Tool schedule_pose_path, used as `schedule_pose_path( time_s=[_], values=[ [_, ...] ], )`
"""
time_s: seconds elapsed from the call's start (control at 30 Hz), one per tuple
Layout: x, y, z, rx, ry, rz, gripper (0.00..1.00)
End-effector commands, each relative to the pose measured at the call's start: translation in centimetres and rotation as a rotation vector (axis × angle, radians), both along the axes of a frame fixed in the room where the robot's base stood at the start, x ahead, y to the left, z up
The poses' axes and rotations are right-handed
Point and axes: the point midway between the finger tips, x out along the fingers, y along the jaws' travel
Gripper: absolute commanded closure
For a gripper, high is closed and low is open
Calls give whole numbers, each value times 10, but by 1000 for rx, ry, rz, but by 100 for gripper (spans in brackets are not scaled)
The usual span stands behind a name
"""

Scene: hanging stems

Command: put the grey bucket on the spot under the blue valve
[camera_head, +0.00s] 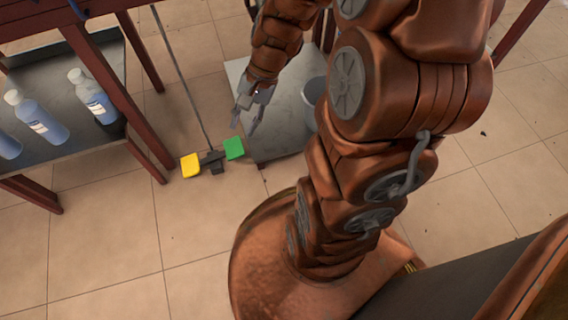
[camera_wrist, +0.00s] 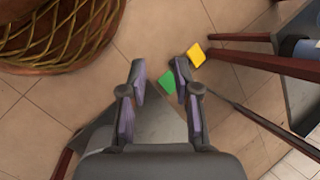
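The grey bucket (camera_head: 313,92) stands on a low grey board or platform, largely hidden behind my arm in the head view. My gripper (camera_head: 243,129) is open and empty, to the left of the bucket and apart from it, pointing down. In the wrist view my gripper (camera_wrist: 158,66) shows its two fingers spread with nothing between them. The bucket does not show in the wrist view.
The grey platform (camera_head: 283,147) lies under my gripper. A green pad (camera_head: 234,148) and a yellow pad (camera_head: 190,165) sit at the foot of a thin pole. A dark red-framed table (camera_head: 62,83) with several bottles (camera_head: 50,130) stands at left. Tiled floor is clear at lower left.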

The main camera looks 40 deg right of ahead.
Motion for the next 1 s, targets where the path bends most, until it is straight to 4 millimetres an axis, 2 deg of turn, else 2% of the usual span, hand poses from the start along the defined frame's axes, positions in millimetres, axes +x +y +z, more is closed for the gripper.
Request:
schedule_pose_path(
  time_s=[0.03,0.2,0.33,0.5,0.7,1.0],
  values=[
    [-15,12,8,-23,-2,93,69],
    [-67,34,27,-105,3,393,69],
    [-107,37,40,-172,18,603,69],
    [-149,30,52,-244,43,814,69],
    [-171,21,59,-290,58,928,69],
    [-173,20,60,-294,62,940,69]
  ],
)
